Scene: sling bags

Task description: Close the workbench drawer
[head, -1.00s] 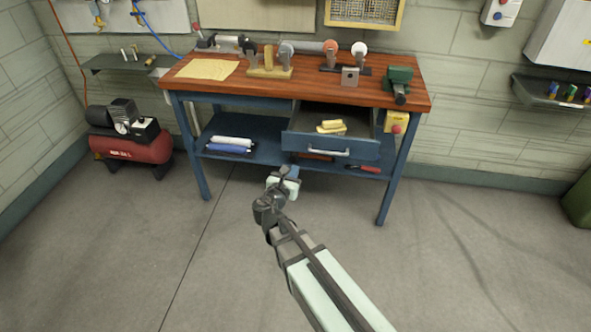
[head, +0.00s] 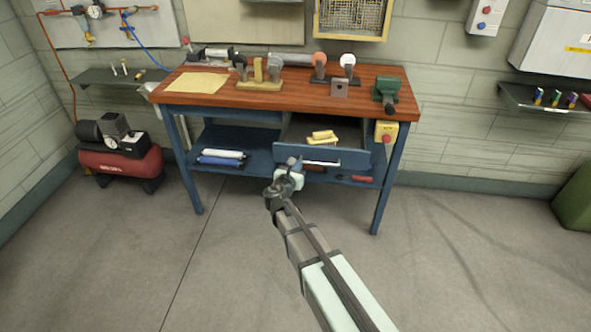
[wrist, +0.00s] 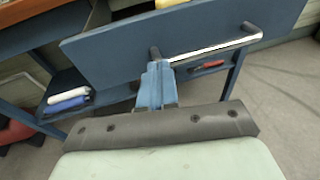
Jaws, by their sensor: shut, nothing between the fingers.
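The workbench drawer (head: 345,157) is blue and stands pulled out under the right part of the bench top (head: 230,99). Yellow items (head: 322,136) lie inside it. Its metal bar handle (head: 322,163) is partly hidden behind my gripper in the head view. My gripper (head: 294,163) is shut and empty, in front of the left part of the drawer front. In the wrist view, the blue fingers (wrist: 156,74) point at the drawer front (wrist: 130,45), by the left end of the handle (wrist: 220,47). I cannot tell whether they touch it.
Tools and a green vise (head: 385,90) stand on the bench. The lower shelf (head: 255,155) holds white and blue rolls (head: 220,156) and a red-handled tool (head: 356,178). A red compressor (head: 120,160) stands at left. The floor (head: 450,260) in front is clear.

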